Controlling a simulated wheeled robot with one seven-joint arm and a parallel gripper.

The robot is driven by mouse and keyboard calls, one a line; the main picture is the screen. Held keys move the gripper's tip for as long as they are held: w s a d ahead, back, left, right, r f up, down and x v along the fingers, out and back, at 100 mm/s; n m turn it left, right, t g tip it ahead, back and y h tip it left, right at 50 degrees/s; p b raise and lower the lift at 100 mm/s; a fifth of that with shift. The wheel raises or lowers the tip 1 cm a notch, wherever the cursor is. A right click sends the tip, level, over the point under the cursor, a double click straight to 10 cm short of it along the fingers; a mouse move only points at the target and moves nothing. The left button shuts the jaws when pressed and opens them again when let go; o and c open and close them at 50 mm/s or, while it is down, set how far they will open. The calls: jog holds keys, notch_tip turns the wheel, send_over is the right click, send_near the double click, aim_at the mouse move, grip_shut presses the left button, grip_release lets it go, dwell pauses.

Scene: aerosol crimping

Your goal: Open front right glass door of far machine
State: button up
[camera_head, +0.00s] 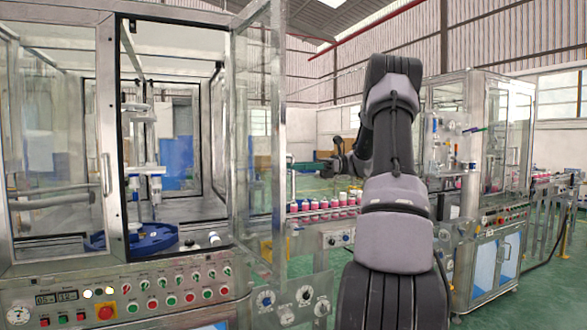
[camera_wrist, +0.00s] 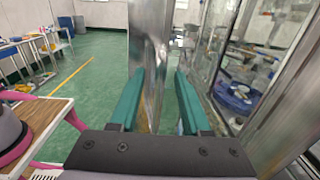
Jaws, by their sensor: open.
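The near machine (camera_head: 110,265) fills the left of the head view; its front right glass door (camera_head: 258,130) stands swung outward and the opening beside it is clear. The far machine (camera_head: 490,110) stands at the right, with framed glass panels, partly hidden by my arm. In the wrist view my gripper (camera_wrist: 159,80) is open. An upright metal-framed panel (camera_wrist: 150,50) stands at the gap between its green fingers; I cannot tell whether they touch it. In the head view the end of my arm is small and its fingers are unclear.
A conveyor with red-and-white cans (camera_head: 325,205) runs between the machines. In the wrist view, a glass enclosure (camera_wrist: 245,70) with blue parts inside is at the right. A wooden-topped table (camera_wrist: 40,120) is at the left; green floor (camera_wrist: 95,75) is open beyond it.

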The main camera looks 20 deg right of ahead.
jog(key=d, duration=0.9)
jog(key=shift+s, duration=0.2)
jog(key=shift+d, duration=0.1)
